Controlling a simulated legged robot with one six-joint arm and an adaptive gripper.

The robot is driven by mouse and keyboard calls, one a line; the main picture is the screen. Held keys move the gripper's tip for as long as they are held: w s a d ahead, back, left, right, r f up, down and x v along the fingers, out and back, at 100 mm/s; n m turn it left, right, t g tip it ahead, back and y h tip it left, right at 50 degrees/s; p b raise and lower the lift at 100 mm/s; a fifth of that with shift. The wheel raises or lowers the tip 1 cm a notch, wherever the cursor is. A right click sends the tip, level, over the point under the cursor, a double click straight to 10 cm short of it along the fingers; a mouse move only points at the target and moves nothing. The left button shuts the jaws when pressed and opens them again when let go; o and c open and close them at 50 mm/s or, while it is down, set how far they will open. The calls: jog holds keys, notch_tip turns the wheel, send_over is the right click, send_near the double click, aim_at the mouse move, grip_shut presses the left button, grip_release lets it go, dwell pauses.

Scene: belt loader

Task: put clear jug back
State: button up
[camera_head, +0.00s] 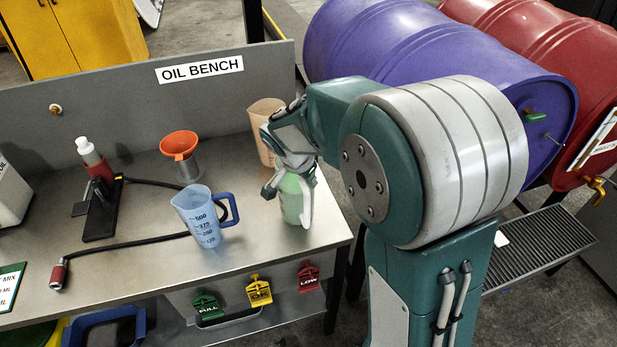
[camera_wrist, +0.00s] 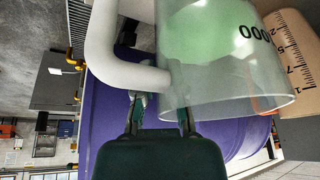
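The clear jug (camera_head: 291,199) stands upright on the bench near its right front edge, with pale green showing in it and a white handle (camera_head: 307,204) facing my arm. My gripper (camera_head: 291,188) is over the jug from above, its fingers spread on either side of the upper handle area. In the wrist view the clear jug (camera_wrist: 215,60) and its white handle fill the top, close to the gripper (camera_wrist: 160,108). The fingers look apart, with no clear contact on the handle; their tips are partly hidden behind the handle and jug.
A beige jug (camera_head: 262,125) stands just behind. A blue-handled jug (camera_head: 200,216), an orange funnel (camera_head: 179,145) and a red pump-like tool (camera_head: 101,172) with a black hose are to the left. Purple (camera_head: 400,40) and red (camera_head: 578,75) drums lie at the right.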

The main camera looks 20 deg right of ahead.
jog(key=shift+o, duration=0.9)
jog(key=shift+r, duration=0.1)
jog(key=v, duration=1.2)
jog(key=s+d+n+t+y, duration=0.1)
jog(key=s+n+t+y, duration=0.1)
jog(key=s+n, duration=0.9)
jog(key=shift+s+d+r+n+t+y, duration=0.35)
jog(key=shift+s+y, duration=0.55)
jog(key=shift+s, duration=4.05)
jog(key=shift+f, duration=0.1)
